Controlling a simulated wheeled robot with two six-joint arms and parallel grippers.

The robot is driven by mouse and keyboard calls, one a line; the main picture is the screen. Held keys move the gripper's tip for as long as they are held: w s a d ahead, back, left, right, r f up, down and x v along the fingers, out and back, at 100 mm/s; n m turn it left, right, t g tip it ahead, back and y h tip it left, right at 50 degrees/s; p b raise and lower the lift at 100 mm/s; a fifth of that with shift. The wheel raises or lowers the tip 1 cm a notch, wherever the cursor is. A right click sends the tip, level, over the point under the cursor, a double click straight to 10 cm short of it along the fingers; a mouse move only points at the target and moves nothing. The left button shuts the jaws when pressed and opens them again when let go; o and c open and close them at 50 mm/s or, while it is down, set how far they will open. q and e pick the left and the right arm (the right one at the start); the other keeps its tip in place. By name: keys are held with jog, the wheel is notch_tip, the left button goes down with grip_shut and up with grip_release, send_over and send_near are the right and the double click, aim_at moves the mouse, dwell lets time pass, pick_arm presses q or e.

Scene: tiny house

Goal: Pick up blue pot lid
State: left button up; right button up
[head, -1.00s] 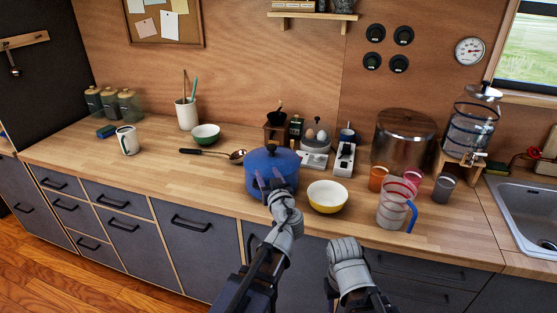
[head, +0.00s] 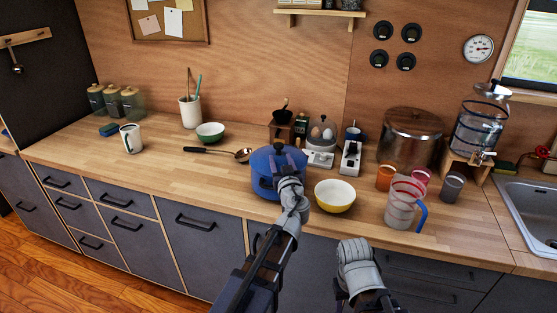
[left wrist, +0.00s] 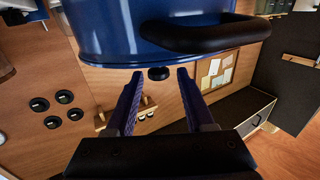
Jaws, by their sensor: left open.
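The blue pot lid (head: 268,160) sits on the blue pot (head: 264,185) on the wooden counter. Its dark knob (head: 278,148) stands up at the middle. My left gripper (head: 289,158) is at the near right side of the lid, open, and hides part of the lid and pot. In the left wrist view the picture is tilted over: the pot (left wrist: 100,30) with its black side handle (left wrist: 205,36) fills the top. The dark knob (left wrist: 158,73) lies just ahead of my two open fingers (left wrist: 158,85), roughly between their tips, with nothing held. My right gripper's fingers do not show.
A yellow bowl (head: 335,197) stands right of the pot, close to my left arm. A ladle (head: 215,152) lies to the left. A grinder (head: 281,123) and an egg cooker (head: 322,135) stand behind. A clear pitcher (head: 402,205) stands farther right. The front left counter is clear.

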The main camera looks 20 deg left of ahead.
aim_at(279, 152)
pick_arm(q)
jog(key=x, duration=0.4)
jog(key=shift+w+d+f, duration=0.1)
jog(key=shift+w+f, duration=0.1)
jog(key=shift+f, duration=0.05)
jog(key=shift+s, duration=0.1)
grip_shut()
dwell(1.0)
